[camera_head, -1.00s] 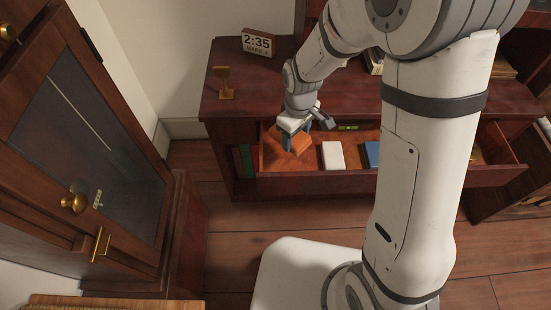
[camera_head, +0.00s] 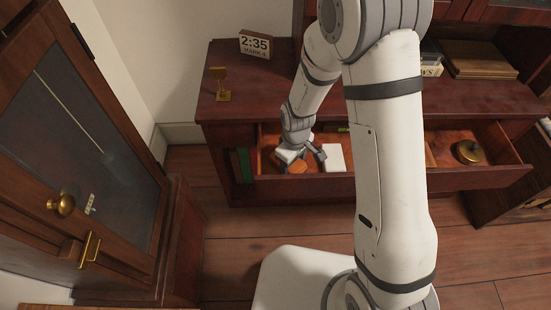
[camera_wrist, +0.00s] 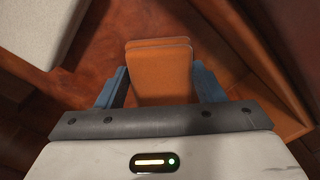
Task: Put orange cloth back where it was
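The orange cloth (camera_head: 292,168) is a folded, flat rectangle low inside the left part of the open drawer (camera_head: 478,178). In the wrist view the cloth (camera_wrist: 161,75) shows as two stacked layers between my blue fingers, which lie against its two sides. My gripper (camera_head: 291,158) points down into the drawer and is shut on the cloth. The wrist view also shows my gripper (camera_wrist: 161,80) close up. I cannot tell whether the cloth's underside touches the drawer floor.
A white block-like item (camera_head: 334,158) lies right of the cloth in the drawer. A brass round object (camera_head: 468,152) sits at the drawer's right. A tall glazed cabinet (camera_head: 80,150) stands at left.

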